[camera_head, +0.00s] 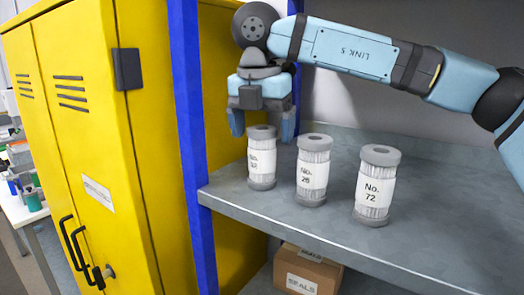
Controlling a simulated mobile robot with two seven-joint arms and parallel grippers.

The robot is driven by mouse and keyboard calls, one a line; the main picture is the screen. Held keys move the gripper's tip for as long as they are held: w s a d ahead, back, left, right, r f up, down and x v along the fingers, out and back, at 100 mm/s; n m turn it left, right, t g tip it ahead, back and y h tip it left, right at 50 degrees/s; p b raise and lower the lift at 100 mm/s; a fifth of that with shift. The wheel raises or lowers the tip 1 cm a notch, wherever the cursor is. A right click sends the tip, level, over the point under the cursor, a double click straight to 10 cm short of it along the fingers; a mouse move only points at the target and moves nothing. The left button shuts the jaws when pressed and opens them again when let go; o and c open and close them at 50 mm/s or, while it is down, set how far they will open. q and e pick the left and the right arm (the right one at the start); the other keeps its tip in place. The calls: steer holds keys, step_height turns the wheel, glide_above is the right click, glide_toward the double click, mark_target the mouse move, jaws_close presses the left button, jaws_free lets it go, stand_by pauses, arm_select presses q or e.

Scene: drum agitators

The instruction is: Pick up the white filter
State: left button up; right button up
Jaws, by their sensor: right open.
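Three white, grey-capped filters stand upright in a row on the grey shelf (318,228). The left one (263,162) has a label that is partly hard to read, ending in 2. The middle one (313,172) has a label that looks like "No. 26" or "No. 28". The right one (374,190) reads "No. 72". My right gripper (262,131) points down over the left filter, its fingers open on either side of the filter's top cap. I cannot tell whether they touch it. My left gripper is not in view.
A blue post (193,150) stands at the shelf's left edge, close to my right gripper. A yellow cabinet (150,130) is left of it. A cardboard box (307,272) marked "SEALS" sits below the shelf. The shelf's right side is free.

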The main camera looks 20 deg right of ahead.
steer(key=shift+w+d+f, duration=0.1)
steer(key=shift+f, duration=0.55)
steer(key=shift+w+d+f, duration=0.1)
steer(key=shift+f, duration=0.5)
steer(key=c, duration=1)
steer(key=shift+r, duration=0.1)
